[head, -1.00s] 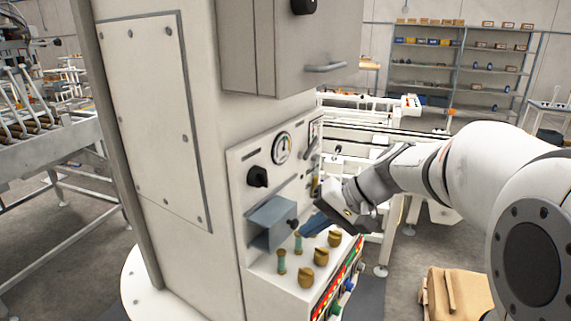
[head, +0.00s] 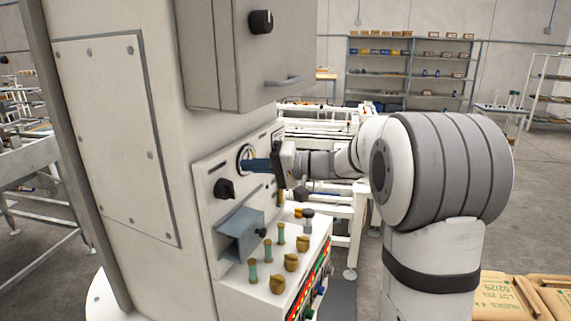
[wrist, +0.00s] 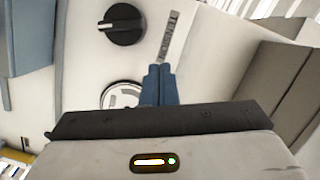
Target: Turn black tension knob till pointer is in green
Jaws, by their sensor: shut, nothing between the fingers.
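The black tension knob (head: 224,188) is on the white panel, below and left of the round gauge (head: 244,155). In the wrist view the knob (wrist: 122,24) has a white mark on its left side and sits beside a TENSION label (wrist: 170,38). The gauge (wrist: 117,92) shows there only in part, its lower area hidden behind my wrist. Its pointer and any green band cannot be read. My gripper (head: 250,165) is shut and empty, with its blue fingers in front of the gauge in the head view. The fingertips (wrist: 160,70) are apart from the knob.
A grey-blue box (head: 240,232) juts out below the knob. Several brass knobs and green-brass posts stand on the ledge (head: 265,280). A grey cabinet (head: 240,55) with its own black knob (head: 261,21) overhangs the panel. Sacks (head: 520,298) lie at lower right.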

